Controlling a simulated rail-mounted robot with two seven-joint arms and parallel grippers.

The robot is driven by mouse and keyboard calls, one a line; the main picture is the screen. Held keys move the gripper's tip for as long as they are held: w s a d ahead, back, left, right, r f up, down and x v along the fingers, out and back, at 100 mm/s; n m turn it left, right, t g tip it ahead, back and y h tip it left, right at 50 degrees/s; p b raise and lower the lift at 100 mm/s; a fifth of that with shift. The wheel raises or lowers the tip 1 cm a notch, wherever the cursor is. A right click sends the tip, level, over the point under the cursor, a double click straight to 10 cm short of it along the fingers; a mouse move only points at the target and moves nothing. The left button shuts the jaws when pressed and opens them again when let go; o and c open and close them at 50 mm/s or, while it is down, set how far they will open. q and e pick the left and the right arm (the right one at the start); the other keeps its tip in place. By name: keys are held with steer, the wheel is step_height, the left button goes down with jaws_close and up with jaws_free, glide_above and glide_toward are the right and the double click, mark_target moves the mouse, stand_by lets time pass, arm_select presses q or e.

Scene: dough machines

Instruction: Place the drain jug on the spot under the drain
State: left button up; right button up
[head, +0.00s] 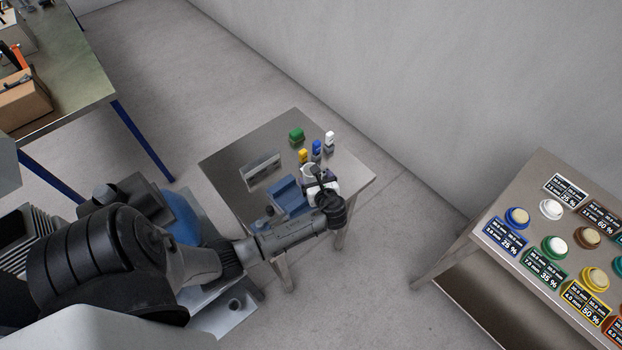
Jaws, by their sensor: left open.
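My left arm reaches from the lower left over a small metal table (225,166). My left gripper (316,178) is over the table's right part, seen from above, with its jaws open. A small white, rounded thing (309,170) shows right beside the gripper, partly covered by it; I cannot tell whether it is the drain jug. A blue block-like thing (287,197) lies just left of the gripper. I cannot make out the drain or the spot under it; my arm hides much of the lower left. My right gripper is not in view.
On the small table are a green block (296,135), a yellow item (303,156), a white-topped item (329,138) and a metal plate stand (261,170). A table with several colored round pieces and labels (566,190) stands at right. A workbench (75,65) is at upper left.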

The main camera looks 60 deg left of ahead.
mark_target(309, 166)
arm_select(q)
steer(key=shift+x, duration=3.1)
steer(key=shift+c, duration=0.2)
